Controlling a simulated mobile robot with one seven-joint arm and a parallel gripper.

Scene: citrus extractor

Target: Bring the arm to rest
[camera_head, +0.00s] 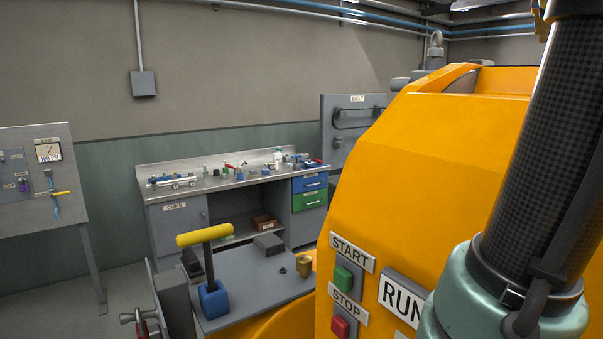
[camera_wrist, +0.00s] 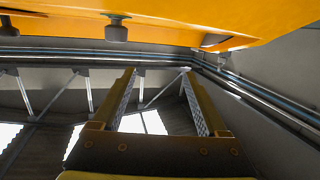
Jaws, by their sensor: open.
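My gripper (camera_wrist: 158,75) shows in the wrist view with its two fingers apart and nothing between them. It points up toward the ceiling beams, below and beside a yellow machine body (camera_wrist: 170,15). In the head view my arm's dark tube and pale green joint fill the right side, in front of the yellow machine (camera_head: 430,160). My gripper is out of the head view.
The machine carries a green START button (camera_head: 343,277) and a red STOP button (camera_head: 340,326). A yellow-handled lever (camera_head: 204,236) stands on a grey shelf (camera_head: 250,295). A workbench (camera_head: 180,197) and a panel board (camera_head: 75,235) stand behind. Pipes (camera_wrist: 255,95) run overhead.

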